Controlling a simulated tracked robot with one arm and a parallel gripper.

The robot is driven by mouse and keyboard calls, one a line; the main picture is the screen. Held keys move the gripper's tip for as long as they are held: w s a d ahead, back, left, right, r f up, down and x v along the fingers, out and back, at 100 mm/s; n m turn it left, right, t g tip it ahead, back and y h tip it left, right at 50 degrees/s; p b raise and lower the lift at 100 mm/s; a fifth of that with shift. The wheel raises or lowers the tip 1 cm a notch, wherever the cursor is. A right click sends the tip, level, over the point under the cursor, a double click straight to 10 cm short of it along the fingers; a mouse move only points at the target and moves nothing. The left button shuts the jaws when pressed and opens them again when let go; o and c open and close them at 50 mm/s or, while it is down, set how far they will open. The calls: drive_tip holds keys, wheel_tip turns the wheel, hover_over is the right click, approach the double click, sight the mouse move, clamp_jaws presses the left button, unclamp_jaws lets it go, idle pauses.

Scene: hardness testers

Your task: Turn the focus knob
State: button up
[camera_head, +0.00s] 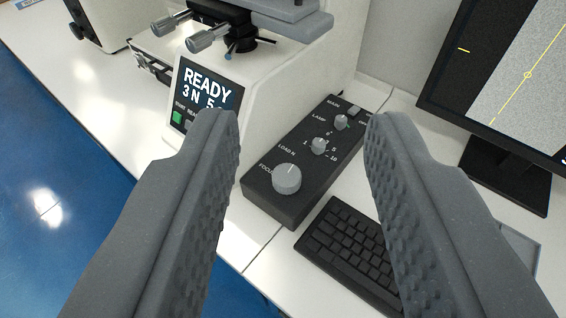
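The focus knob (287,178) is the largest grey round knob, at the near end of a black control box (268,207) with a "FOCUS" label beside it. A load knob (319,146) and a lamp knob (342,122) sit farther up the box. My gripper (303,120) is open and empty, with one finger on each side of the picture. The focus knob shows in the gap between the fingers, nearer the left one. Neither finger appears to touch it, but I cannot tell the exact distance.
A white tester with a "READY" display (205,95) stands left of the box. A black keyboard (345,250) lies right of it, partly hidden by my right finger. A monitor (500,75) stands at the upper right. The table's front edge drops to a blue floor (60,220).

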drive_tip(key=o, duration=0.5)
drive_tip(key=shift+w, duration=0.1)
drive_tip(key=shift+o, duration=1.2)
drive_tip(key=shift+w+r, duration=0.15)
drive_tip(key=shift+w, duration=0.05)
drive_tip(key=m+g+p, duration=1.5)
drive_tip(key=m+p, duration=0.6)
drive_tip(key=p, duration=1)
hover_over(286, 175)
wheel_tip(286, 175, down, 21)
wheel_tip(286, 175, down, 13)
drive_tip(key=shift+r+p, duration=0.1)
drive_tip(key=shift+p, duration=0.2)
